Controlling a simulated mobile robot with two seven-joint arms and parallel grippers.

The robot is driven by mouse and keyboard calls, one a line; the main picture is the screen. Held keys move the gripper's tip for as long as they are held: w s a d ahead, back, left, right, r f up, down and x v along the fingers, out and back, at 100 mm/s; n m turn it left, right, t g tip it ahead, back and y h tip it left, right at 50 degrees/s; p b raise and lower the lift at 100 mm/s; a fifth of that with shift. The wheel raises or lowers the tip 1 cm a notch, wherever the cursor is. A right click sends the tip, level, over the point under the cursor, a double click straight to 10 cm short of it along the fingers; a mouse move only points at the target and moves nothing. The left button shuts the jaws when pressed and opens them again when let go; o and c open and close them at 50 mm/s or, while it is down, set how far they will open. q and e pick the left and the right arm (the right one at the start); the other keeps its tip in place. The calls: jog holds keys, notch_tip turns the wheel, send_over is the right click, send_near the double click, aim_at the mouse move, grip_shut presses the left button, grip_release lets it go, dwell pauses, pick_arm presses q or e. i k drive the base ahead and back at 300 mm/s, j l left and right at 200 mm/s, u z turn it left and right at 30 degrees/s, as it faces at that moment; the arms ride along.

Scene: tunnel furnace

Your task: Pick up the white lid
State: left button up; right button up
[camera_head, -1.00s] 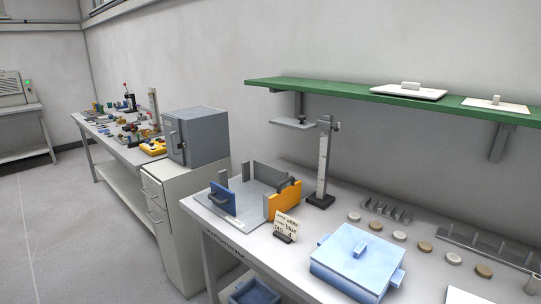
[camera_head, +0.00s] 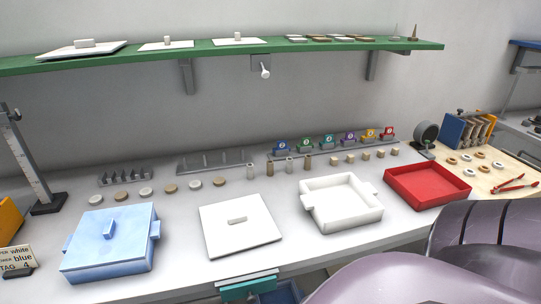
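A white square lid (camera_head: 262,236) with a small block handle lies flat on the grey workbench, near the middle of the head view. A white box (camera_head: 342,222), open at the top with side handles, sits just right of it. Other white plates with block handles lie on the green shelf: one at the left (camera_head: 70,52), one beside it (camera_head: 152,46) and one further right (camera_head: 226,42). Neither of my grippers shows in the view.
A blue lidded box (camera_head: 90,267) stands left of the lid and a red open tray (camera_head: 452,189) stands to the right. Small discs and cylinders line the bench behind. The green shelf (camera_head: 290,48) overhangs the back. A height gauge (camera_head: 24,160) stands at the left.

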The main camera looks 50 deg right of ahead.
aim_at(234, 225)
jog(key=z, duration=1.25)
